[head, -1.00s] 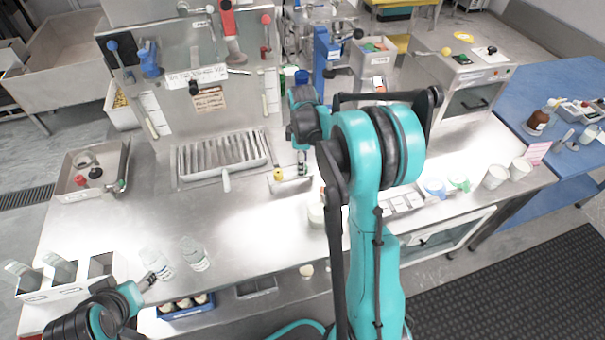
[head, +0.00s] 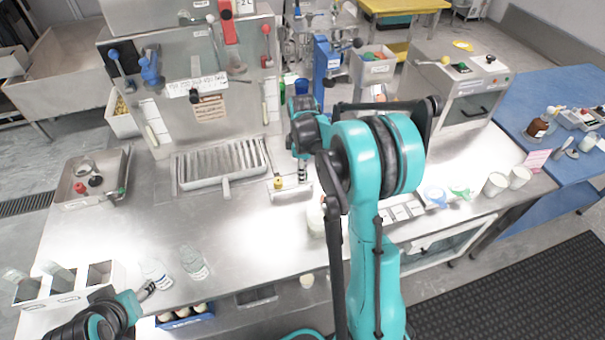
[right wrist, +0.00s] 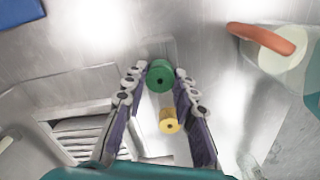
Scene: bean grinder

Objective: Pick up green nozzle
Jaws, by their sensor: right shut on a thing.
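The green nozzle (right wrist: 160,75) is a short green cylinder with a dark hole, seen in the right wrist view between the fingertips of my right gripper (right wrist: 159,78). The fingers are shut on it. In the head view my right gripper (head: 302,172) points down at the small nozzle holder (head: 290,193) on the steel table, and the green nozzle cannot be made out there. A yellow nozzle (right wrist: 169,121) stands beside it, apart from the fingers; it also shows in the head view (head: 278,183). My left gripper (head: 148,289) is low at the left near the clear bottles, its jaws too small to judge.
A slotted drain tray (head: 225,182) lies left of the holder. A metal tray (head: 72,192) with small parts is at the far left. Clear bottles (head: 193,262) stand at the front. White cups (head: 495,184) stand at the right. The table's middle left is clear.

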